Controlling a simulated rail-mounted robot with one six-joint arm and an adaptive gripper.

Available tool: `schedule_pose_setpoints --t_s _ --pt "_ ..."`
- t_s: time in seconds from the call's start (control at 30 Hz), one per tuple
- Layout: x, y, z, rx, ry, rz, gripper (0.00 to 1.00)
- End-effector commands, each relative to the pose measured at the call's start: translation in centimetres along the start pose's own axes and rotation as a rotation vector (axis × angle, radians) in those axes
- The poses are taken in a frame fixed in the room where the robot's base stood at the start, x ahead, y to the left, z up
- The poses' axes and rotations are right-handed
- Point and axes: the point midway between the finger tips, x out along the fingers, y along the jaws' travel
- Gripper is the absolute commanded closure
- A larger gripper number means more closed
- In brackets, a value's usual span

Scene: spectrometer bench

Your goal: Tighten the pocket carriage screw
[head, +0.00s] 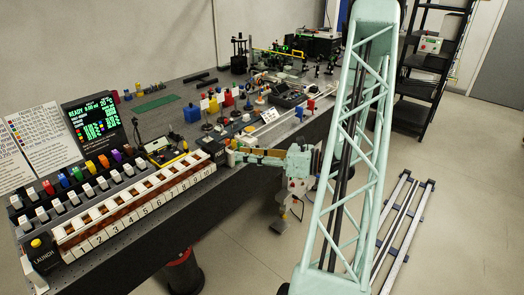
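A long carriage with a row of white numbered pockets (142,203) runs along the front edge of the bench, which I take to be the pocket carriage. I cannot make out its screw at this size. My arm reaches left from my pale green column over the bench edge. Its end, my gripper (232,155), is near the right end of the numbered row. The fingers are too small and partly hidden, so I cannot tell whether they are open or shut, or whether they touch anything.
Behind the pockets stand several coloured blocks (90,165) and a display (93,121). A black box marked LAUNCH (42,258) with a yellow button sits at the near left. Coloured parts and optics crowd the bench beyond. Rails (402,225) lie on the floor at right.

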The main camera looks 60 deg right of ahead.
Motion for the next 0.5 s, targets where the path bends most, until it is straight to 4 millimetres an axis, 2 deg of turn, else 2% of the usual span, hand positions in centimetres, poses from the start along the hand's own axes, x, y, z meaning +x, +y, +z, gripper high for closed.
schedule_pose_setpoints --t_s 0.1,0.3,0.5 --pt "-2.4 -2.9 -1.2 0.046 -0.041 -0.078 0.77" --pt "-6.5 -7.4 -3.3 0.117 -0.110 -0.210 0.77" --pt "-10.6 -10.8 -5.5 0.175 -0.170 -0.325 0.77"
